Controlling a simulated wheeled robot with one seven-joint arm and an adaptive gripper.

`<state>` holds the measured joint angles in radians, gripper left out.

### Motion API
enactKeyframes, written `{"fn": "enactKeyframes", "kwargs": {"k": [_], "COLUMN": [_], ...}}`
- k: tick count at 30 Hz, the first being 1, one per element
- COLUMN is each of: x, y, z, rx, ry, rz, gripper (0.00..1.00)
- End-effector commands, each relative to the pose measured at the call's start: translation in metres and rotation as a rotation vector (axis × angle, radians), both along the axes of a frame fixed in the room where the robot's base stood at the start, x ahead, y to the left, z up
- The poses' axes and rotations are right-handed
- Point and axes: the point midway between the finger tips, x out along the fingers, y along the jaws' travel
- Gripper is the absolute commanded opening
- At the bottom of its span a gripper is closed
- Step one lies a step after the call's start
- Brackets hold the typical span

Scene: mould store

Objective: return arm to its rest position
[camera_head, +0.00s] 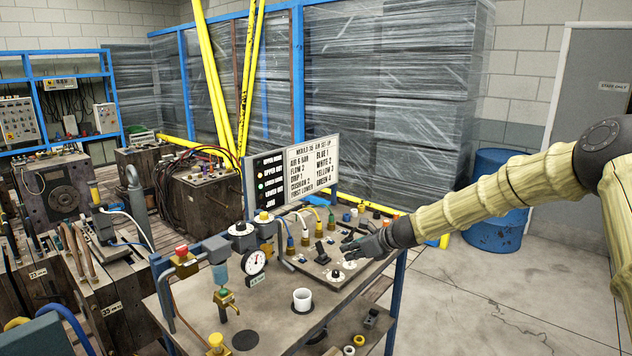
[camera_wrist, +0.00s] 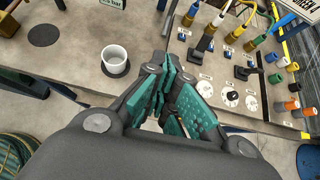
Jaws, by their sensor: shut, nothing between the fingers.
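My gripper (camera_head: 358,246) is at the right side of the workbench, above the control panel with its knobs and levers. My arm, in a pale yellow sleeve, reaches in from the right. In the wrist view the teal-padded fingers of my gripper (camera_wrist: 172,88) are close together with nothing held between them. The control panel (camera_wrist: 213,72) lies beside and beyond the fingers, with white dials and black levers. I cannot tell whether the fingertips touch the panel.
A white cup (camera_head: 302,299) stands on the bench (camera_head: 262,336) near its front. A pressure gauge (camera_head: 255,262) and valves stand left of it. A sign board (camera_head: 312,166) rises behind the panel. A blue drum (camera_head: 497,200) stands behind my arm. The floor at right is clear.

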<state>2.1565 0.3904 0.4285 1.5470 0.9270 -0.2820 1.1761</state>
Motion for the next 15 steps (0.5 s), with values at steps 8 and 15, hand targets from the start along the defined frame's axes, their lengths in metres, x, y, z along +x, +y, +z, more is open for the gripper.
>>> {"fn": "enactKeyframes", "kwargs": {"k": [8,15], "x": [-0.025,-0.063], "y": [-0.002,-0.002], "z": [-0.046,-0.107], "rx": [-0.107,-0.248], "ry": [0.003,0.007], "rz": [0.055,0.146], "gripper": [0.00,0.00]}}
